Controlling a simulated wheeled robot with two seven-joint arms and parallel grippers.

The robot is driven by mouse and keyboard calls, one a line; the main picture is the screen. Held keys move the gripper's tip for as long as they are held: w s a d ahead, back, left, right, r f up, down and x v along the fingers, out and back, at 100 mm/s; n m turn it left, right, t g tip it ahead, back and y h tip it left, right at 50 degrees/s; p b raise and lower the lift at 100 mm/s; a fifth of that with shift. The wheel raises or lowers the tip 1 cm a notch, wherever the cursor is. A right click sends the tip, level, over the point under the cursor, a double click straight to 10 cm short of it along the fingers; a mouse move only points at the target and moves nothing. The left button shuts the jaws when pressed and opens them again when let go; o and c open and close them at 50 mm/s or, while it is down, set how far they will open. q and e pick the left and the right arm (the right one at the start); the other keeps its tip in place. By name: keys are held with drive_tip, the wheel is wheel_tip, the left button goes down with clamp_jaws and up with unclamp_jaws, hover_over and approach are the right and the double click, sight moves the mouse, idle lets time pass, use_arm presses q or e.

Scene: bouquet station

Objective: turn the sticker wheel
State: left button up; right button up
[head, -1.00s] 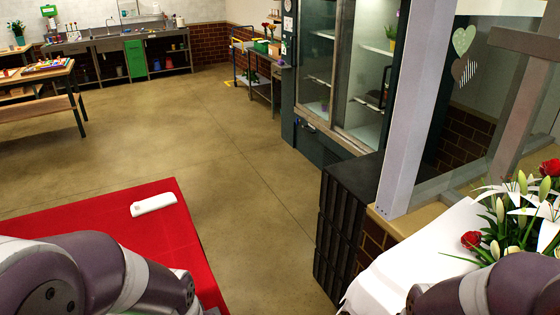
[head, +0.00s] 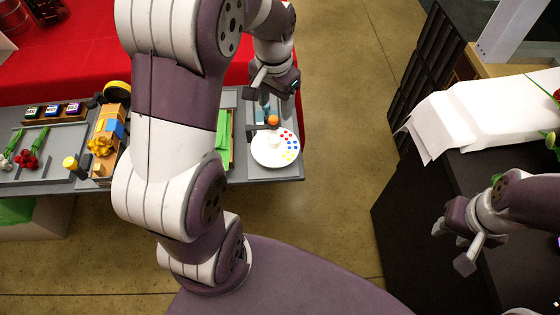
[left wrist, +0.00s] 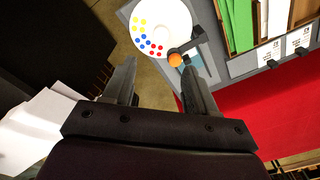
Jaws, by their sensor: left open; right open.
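The sticker wheel (head: 275,147) is a white disc with red, yellow and blue dots, at the right end of the grey work table. An arm with an orange knob (head: 273,120) reaches over its edge. In the left wrist view the wheel (left wrist: 161,25) and the orange knob (left wrist: 175,60) lie beyond the fingertips. My left gripper (head: 274,90) is open and empty, just beyond the knob and apart from it; its fingers also show in the left wrist view (left wrist: 158,75). My right gripper (head: 455,245) is open and empty over the dark counter at the right.
The grey table (head: 60,180) carries a wooden holder with yellow and blue items (head: 107,140), a small rack of stickers (head: 52,112) and flowers. Green sheets (head: 222,130) stand left of the wheel. White paper (head: 490,110) covers part of the right counter. Open floor (head: 335,100) lies between.

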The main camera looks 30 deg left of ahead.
sight(275, 139)
use_arm(q)
drive_tip(key=shift+m, duration=0.3)
wheel_tip(275, 139, down, 12)
drive_tip(key=shift+f, duration=0.1)
drive_tip(key=shift+w+a+f, duration=0.1)
drive_tip(key=shift+a+f, duration=0.1)
drive_tip(key=shift+f, duration=0.15)
drive_tip(key=c, duration=1.1)
